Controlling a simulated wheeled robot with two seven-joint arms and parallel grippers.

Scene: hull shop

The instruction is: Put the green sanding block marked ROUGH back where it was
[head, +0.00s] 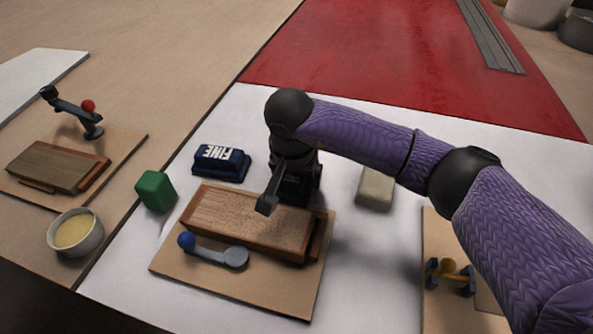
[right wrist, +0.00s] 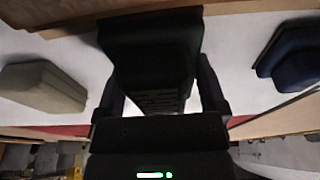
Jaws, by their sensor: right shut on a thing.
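My right gripper (head: 283,193) is shut on a dark greenish block (right wrist: 150,45), which shows between its fingers in the right wrist view. Its marking cannot be read there, and in the head view the gripper hides it. The gripper is at the back right of a wooden plank (head: 245,222) on a tan board (head: 180,262). The gap between block and plank cannot be judged. A navy block marked FINE (head: 221,162) lies behind the plank, left of the gripper. My left gripper is not in view.
A beige block (head: 375,189) lies right of the gripper. A plain green block (head: 155,190) stands left of the plank. A blue-knobbed lever (head: 213,251) lies at the plank's front. A bowl (head: 76,231) and second clamp board (head: 122,142) are left. White surface behind FINE is clear.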

